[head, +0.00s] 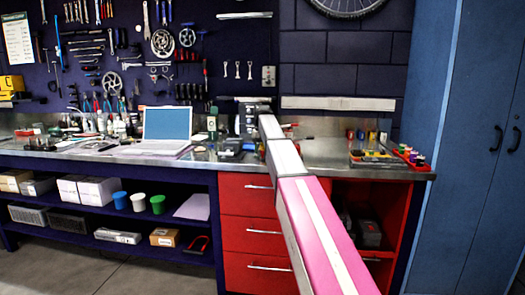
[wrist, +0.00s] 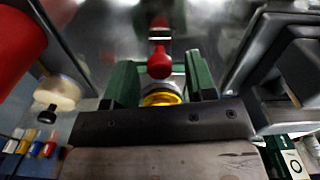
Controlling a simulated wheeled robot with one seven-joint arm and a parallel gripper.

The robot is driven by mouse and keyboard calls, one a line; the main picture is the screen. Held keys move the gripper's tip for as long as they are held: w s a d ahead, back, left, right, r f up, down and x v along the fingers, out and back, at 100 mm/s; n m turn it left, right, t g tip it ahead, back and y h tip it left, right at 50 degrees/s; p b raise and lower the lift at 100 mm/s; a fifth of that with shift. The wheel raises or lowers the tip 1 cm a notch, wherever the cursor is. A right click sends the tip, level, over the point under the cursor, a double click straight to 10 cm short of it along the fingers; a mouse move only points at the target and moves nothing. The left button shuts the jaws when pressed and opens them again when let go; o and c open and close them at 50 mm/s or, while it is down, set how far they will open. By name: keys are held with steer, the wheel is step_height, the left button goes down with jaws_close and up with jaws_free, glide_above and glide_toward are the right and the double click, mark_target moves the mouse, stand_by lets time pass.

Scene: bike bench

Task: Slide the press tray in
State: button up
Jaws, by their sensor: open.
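The press stands at the back of the bench in the head view (head: 250,116), partly hidden by my pink and white arm. The press tray's red knob (wrist: 160,62) points up the picture from between the uprights. A yellow ring (wrist: 163,99) lies behind the knob, close to the crossbar. My gripper (wrist: 160,82) is open, with the knob in the middle of the view. I cannot tell whether it touches the knob. The tray plate is mostly hidden.
A laptop (head: 167,124) and a small vise (head: 232,149) stand left of my arm. Red drawers (head: 246,235) are below. The steel top near the laptop holds several small tools.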

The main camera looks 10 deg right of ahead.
jaws_close()
steer(key=w, duration=0.1)
steer(key=w+d, duration=0.1)
steer(key=w, duration=0.3)
steer(key=shift+d, duration=0.25)
steer(key=shift+s, duration=0.15)
jaws_free()
steer(key=shift+r, duration=0.1)
